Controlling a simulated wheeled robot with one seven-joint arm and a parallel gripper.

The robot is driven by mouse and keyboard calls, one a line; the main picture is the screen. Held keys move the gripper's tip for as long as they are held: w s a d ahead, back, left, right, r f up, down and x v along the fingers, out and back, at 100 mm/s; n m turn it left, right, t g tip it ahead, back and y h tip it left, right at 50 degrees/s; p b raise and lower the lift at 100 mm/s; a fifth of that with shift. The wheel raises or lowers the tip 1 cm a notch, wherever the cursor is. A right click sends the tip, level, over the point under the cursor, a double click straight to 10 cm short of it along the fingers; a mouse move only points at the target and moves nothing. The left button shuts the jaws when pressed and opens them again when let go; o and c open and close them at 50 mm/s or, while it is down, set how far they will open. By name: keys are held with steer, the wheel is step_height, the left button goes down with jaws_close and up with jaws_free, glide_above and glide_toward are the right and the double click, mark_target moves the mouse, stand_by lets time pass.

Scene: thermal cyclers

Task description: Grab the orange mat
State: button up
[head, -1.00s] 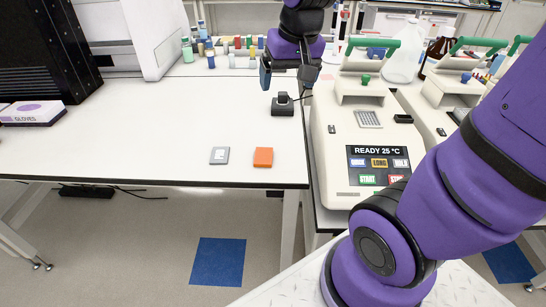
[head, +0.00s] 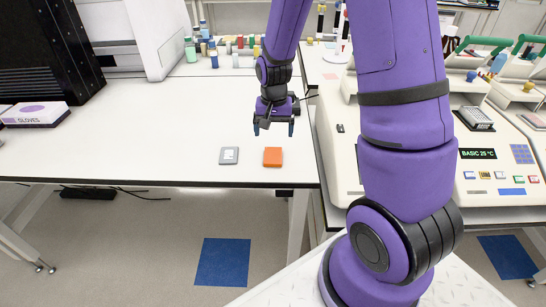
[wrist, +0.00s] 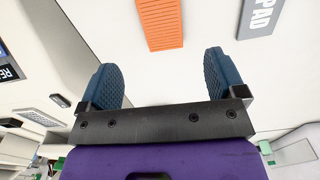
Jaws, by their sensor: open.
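The orange mat (head: 273,157) is a small flat block lying on the white table near its front edge, right of a grey pad. In the wrist view the orange mat (wrist: 160,22) shows a ribbed top, beyond the fingertips and roughly centred between them, cut off by the picture's top edge. My gripper (head: 274,131) is above the table, just behind the mat in the head view. Its two blue fingers (wrist: 160,70) are spread apart with nothing between them. The gripper does not touch the mat.
A grey pad (head: 229,155) lies left of the mat; it also shows in the wrist view (wrist: 260,18). Thermal cyclers (head: 490,165) stand at right. Small bottles (head: 213,55) line the back. A glove box (head: 35,114) sits at left. The table left of the pad is clear.

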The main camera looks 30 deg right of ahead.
glide_above(273, 155)
steer(key=f, duration=0.4)
steer(key=shift+s+f, duration=0.2)
steer(key=shift+s, duration=0.1)
steer(key=shift+w+f, duration=0.2)
steer(key=shift+f, duration=1.1)
steer(key=shift+w+f, duration=0.15)
steer(key=shift+f, duration=1.1)
steer(key=c, duration=1)
steer(key=shift+r, duration=0.2)
